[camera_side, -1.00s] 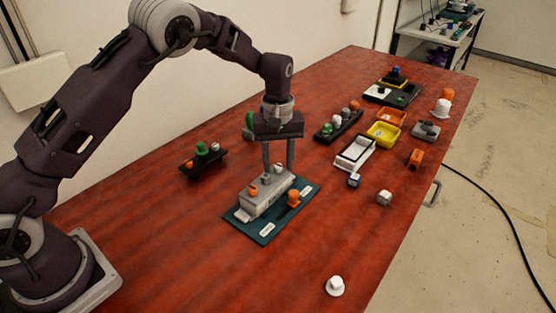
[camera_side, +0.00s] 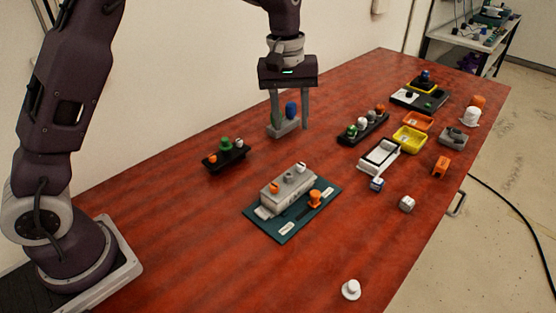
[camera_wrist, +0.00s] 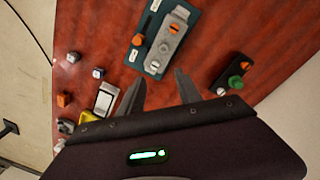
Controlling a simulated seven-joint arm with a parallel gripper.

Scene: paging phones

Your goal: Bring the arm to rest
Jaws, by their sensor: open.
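My gripper (camera_side: 290,125) hangs fingers down above the far middle of the red table (camera_side: 210,220) in the side view. Its two fingers are apart with nothing held between them. Behind or between the fingers stands a grey block with a blue knob (camera_side: 291,109); I cannot tell how far it is from them. In the wrist view my gripper's fingers (camera_wrist: 160,88) are also spread, pointing toward the teal board (camera_wrist: 153,36). In the side view the teal board (camera_side: 285,230) carries a grey box (camera_side: 290,188) with knobs on top and an orange knob (camera_side: 314,198) beside it.
A black rack with coloured knobs (camera_side: 226,156) stands left of my gripper, and another (camera_side: 362,130) stands to its right. A white tray (camera_side: 379,157), a yellow bin (camera_side: 409,139) and small cubes lie further right. A white knob (camera_side: 351,289) lies near the front. The table's front left is clear.

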